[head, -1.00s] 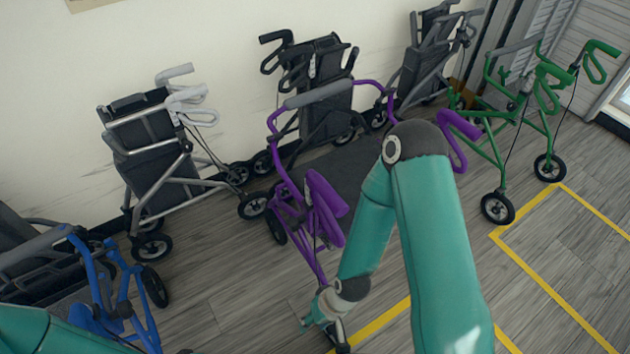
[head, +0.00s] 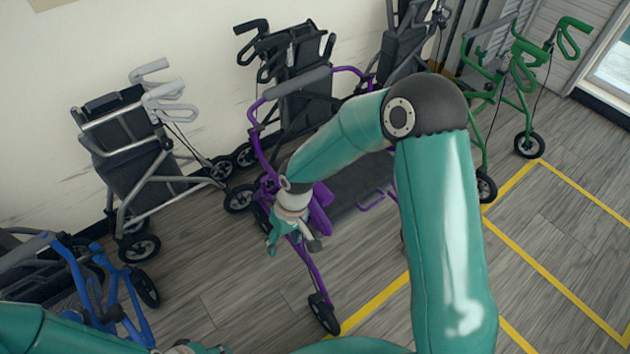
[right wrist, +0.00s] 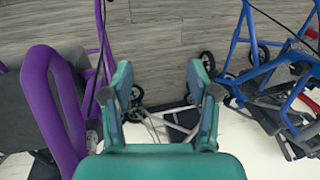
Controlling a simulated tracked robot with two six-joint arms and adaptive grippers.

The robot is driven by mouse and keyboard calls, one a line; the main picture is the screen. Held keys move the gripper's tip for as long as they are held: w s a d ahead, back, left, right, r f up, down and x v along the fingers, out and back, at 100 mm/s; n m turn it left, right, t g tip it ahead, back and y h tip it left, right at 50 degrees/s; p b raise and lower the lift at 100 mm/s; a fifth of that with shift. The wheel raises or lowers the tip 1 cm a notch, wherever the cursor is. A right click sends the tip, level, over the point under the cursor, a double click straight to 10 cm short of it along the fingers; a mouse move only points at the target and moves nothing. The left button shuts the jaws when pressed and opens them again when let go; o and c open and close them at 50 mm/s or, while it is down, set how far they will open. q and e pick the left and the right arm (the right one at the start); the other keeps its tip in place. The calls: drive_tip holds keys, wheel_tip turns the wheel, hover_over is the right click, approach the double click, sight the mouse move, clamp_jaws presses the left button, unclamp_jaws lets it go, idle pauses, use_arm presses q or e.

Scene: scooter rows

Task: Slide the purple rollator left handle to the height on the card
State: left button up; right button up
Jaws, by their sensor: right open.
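The purple rollator (head: 312,270) stands in the middle of the head view, with its grey top bar towards the wall. Its handle on the picture's left (head: 320,212) is partly hidden behind my right wrist. In the right wrist view a purple handle loop (right wrist: 38,105) shows at the left, outside my fingers. My right gripper (head: 293,242) is open and empty in front of that handle; its spread fingers also show in the right wrist view (right wrist: 160,95). My upper arm hides the rollator's other handle. I see no readable height card.
A blue rollator (head: 75,262) stands at lower left, and a grey one (head: 165,190) behind it. A black one (head: 290,55) is by the wall, a green one (head: 526,95) at right. Yellow lines (head: 570,250) mark clear floor in front.

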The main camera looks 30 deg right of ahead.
drive_tip(key=w+d+r+h, duration=0.2)
drive_tip(key=d+r, duration=0.1)
drive_tip(key=r, duration=0.6)
drive_tip(key=w+d+r+h, duration=0.1)
drive_tip(key=d+r, duration=0.1)
drive_tip(key=r, duration=0.6)
drive_tip(key=w+d+r+h, duration=0.2)
drive_tip(key=d+r, duration=0.1)
drive_tip(key=r, duration=0.6)
drive_tip(key=shift+t, duration=0.3)
drive_tip(key=x, duration=1.7)
drive_tip(key=shift+s+a, duration=0.15)
drive_tip(key=shift+a, duration=0.1)
clamp_jaws()
